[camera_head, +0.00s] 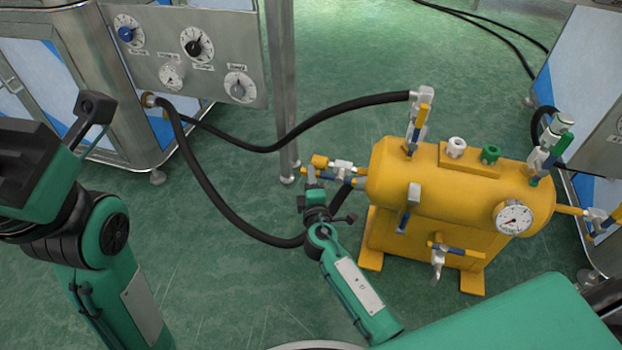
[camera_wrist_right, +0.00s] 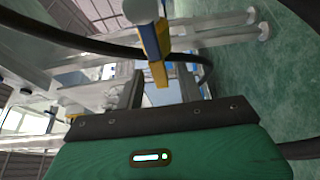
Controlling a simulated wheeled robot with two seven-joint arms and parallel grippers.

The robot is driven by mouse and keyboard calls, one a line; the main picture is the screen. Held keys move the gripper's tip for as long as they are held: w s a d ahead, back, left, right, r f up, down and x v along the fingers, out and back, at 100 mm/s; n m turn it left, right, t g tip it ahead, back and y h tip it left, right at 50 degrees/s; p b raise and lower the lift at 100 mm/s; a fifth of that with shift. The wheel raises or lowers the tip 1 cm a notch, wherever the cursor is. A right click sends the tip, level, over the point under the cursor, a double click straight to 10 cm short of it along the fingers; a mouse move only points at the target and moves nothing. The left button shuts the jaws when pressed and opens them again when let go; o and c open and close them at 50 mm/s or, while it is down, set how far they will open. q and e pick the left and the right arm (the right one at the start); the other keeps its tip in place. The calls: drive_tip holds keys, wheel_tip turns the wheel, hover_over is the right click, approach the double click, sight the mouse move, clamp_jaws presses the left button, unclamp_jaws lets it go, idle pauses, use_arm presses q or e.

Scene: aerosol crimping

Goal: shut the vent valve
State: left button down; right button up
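A yellow tank (camera_head: 450,200) stands on the green floor in the head view, with several valves with yellow-and-blue handles. One valve (camera_head: 342,168) is on its left end; others are on top (camera_head: 420,115), at the front and on the right. I cannot tell which is the vent valve. My right gripper (camera_head: 316,182) is by the left-end valve, partly hidden by its own wrist. In the right wrist view it is open (camera_wrist_right: 160,92), with a yellow-and-blue handle (camera_wrist_right: 157,50) in line with its gap; contact is unclear. My left gripper (camera_head: 95,108) is at the left, away from the tank.
A steel panel with knobs (camera_head: 190,50) stands at the back left. Black hoses (camera_head: 215,185) run from it toward the tank, close to my right gripper. A steel post (camera_head: 282,90) rises behind the gripper. A gauge (camera_head: 514,217) sits on the tank's right end.

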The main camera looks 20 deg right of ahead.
drive_tip(key=shift+w+d, duration=0.1)
drive_tip(key=shift+w, duration=0.4)
clamp_jaws()
